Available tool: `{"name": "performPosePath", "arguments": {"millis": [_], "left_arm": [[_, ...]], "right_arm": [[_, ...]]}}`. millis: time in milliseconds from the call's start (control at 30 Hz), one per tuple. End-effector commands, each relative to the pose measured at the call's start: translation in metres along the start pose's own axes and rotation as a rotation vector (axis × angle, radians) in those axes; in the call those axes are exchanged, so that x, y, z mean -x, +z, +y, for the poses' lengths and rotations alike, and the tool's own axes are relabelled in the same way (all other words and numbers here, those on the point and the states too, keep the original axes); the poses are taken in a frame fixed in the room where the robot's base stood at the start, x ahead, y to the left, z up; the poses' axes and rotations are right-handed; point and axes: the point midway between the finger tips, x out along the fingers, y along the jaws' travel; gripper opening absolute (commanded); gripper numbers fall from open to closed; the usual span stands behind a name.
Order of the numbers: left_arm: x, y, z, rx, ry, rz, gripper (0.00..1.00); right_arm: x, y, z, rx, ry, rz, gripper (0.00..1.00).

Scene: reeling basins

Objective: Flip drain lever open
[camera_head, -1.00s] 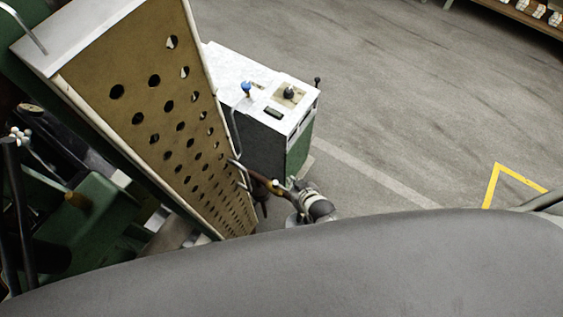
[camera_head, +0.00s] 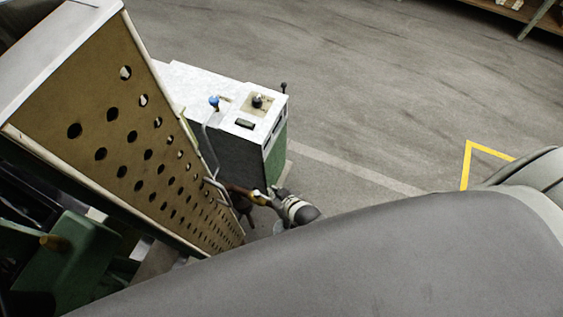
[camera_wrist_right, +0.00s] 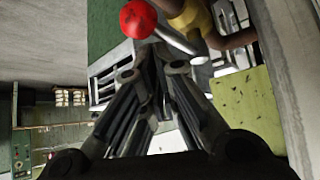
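The drain lever shows in the right wrist view as a red ball knob (camera_wrist_right: 138,19) on a grey metal rod (camera_wrist_right: 178,38), beside a brown pipe with a yellow collar (camera_wrist_right: 194,17). My right gripper (camera_wrist_right: 152,70) has its fingers drawn together, with the knob and rod just beyond the tips. I cannot tell whether they touch. In the head view my right gripper (camera_head: 277,191) is small and partly hidden, close to the brown pipe (camera_head: 243,190) at the basin's side. The red knob cannot be made out there. My left gripper is not in view.
A perforated tan panel (camera_head: 111,141) with a pale rim fills the left. Behind it stands a white-topped control cabinet (camera_head: 195,86) with a blue knob. Bent metal handles (camera_head: 211,160) stick out near the pipe. Open grey floor (camera_head: 390,90) lies to the right.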

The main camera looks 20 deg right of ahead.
Motion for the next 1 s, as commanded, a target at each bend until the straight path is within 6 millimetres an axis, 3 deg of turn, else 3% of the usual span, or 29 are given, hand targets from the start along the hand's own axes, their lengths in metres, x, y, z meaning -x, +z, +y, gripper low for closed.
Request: {"name": "performPosePath", "arguments": {"millis": [33,600,800,1000], "left_arm": [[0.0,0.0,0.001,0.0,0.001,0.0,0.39],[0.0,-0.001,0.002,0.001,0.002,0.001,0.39],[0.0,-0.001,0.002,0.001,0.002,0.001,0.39],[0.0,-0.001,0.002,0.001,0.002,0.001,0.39]], "right_arm": [[0.007,0.009,-0.004,-0.002,-0.006,-0.016,0.0],[0.089,0.001,0.002,0.0,0.001,0.0,0.0],[0.104,0.0,0.003,0.001,0.002,0.001,0.0],[0.107,-0.001,0.003,0.001,0.002,0.002,0.0]]}}
